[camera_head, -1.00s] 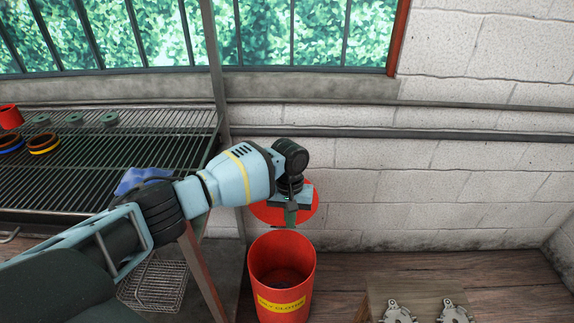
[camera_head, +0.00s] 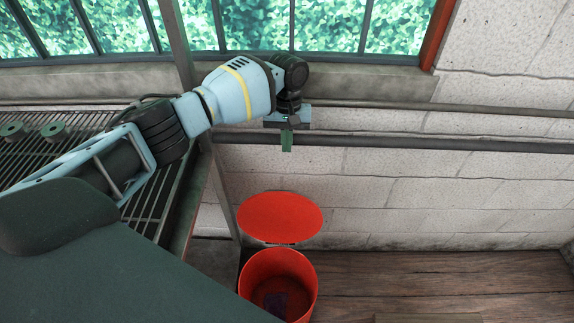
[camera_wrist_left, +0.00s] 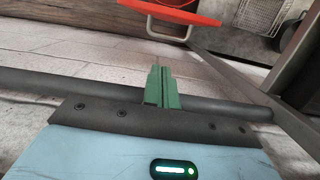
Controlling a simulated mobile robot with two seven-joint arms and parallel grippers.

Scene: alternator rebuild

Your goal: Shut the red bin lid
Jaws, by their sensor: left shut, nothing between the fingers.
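The red bin (camera_head: 277,263) stands on the floor near the wall, open at the top, with something dark inside. Its red lid (camera_head: 280,217) is raised at the rear of the bin, its round face showing. My left gripper (camera_head: 287,141) is shut and empty, with green fingers pointing down. It is above the lid in the head view, apart from it. In the left wrist view the closed fingers (camera_wrist_left: 162,82) show, with the red lid (camera_wrist_left: 178,11) at the top edge beyond them. My right gripper is out of view.
A wire-rack bench (camera_head: 155,205) stands left of the bin, with green rings (camera_head: 52,130) on it. A dark pipe (camera_head: 400,145) runs along the block wall (camera_head: 440,195). The wooden floor (camera_head: 420,280) right of the bin is largely clear.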

